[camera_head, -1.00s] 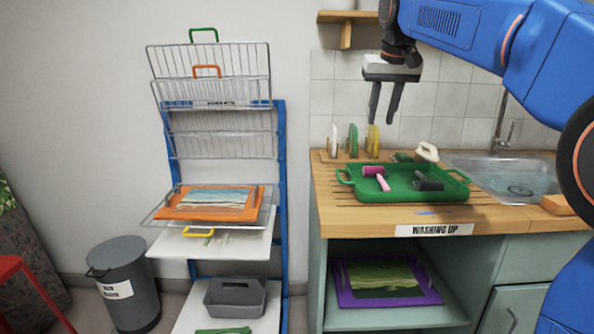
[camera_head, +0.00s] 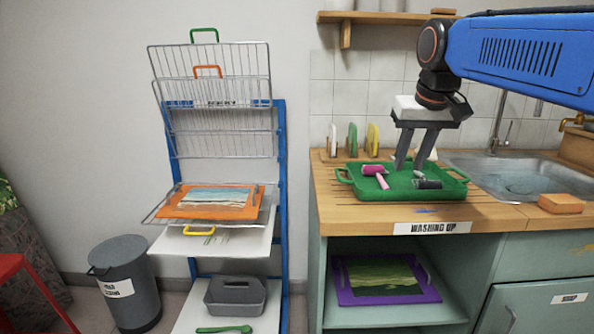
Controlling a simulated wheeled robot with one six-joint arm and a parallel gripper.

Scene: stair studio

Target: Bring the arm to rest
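My gripper (camera_head: 412,166) hangs from the blue arm (camera_head: 520,58) on the right, pointing down over the green tray (camera_head: 350,183) on the wooden counter. Its two grey fingers stand apart with a gap between them, and I see nothing held there. The fingertips appear just above or inside the tray, close to its far side; I cannot tell whether they touch anything. In the tray lie a pink roller (camera_head: 377,172) on the left and a dark roller (camera_head: 428,184) on the right. The fingers hide part of the tray's back.
A sink (camera_head: 520,186) with a tap is right of the tray, with an orange sponge (camera_head: 561,203) on its front edge. Upright coloured pieces (camera_head: 353,139) stand in a rack behind. A wire drying rack (camera_head: 210,130) stands left.

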